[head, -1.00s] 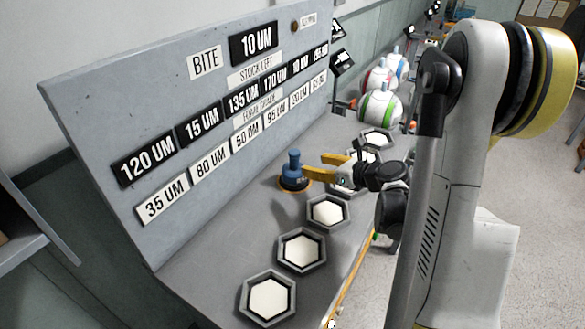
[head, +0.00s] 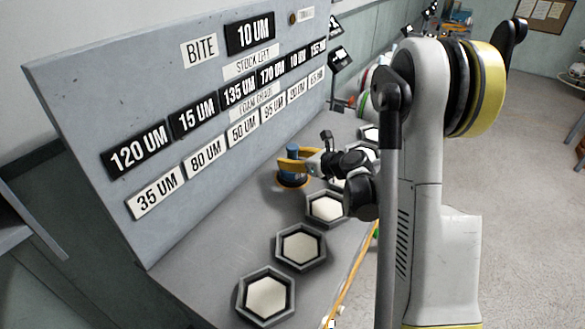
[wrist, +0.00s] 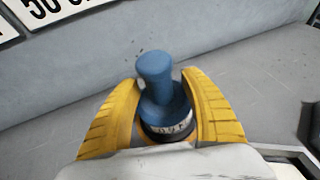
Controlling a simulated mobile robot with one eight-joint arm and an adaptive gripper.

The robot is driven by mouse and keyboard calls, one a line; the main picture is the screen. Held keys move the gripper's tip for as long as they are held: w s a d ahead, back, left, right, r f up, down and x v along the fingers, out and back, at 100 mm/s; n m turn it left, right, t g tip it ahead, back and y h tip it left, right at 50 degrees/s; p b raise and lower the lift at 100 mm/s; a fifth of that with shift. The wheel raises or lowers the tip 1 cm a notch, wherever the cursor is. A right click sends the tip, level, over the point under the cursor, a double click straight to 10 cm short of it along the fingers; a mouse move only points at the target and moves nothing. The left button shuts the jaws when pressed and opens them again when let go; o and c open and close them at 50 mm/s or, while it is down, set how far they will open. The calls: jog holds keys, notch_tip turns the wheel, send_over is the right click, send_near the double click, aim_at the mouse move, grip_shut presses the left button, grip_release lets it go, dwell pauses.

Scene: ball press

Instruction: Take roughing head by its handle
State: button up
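The roughing head is a blue tool with a rounded knob handle (head: 292,151). It stands upright in an orange-rimmed round spot on the grey bench, below the sign panel. In the wrist view its blue handle (wrist: 155,68) rises between my two yellow fingers, above a dark base with a partly hidden white label. My gripper (head: 284,164) reaches in from the right, its fingers on either side of the tool. In the wrist view my gripper (wrist: 160,80) is open around it, with narrow gaps beside the handle. Contact lower down is hard to judge.
Hexagonal trays with white pads, such as the near one (head: 267,295), line the bench's front side. The sloped grey panel (head: 90,105) with number plates stands close behind the tool. Striped balls at the far end are mostly hidden by my arm.

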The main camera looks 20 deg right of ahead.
grip_shut()
jog(key=shift+r, duration=0.1)
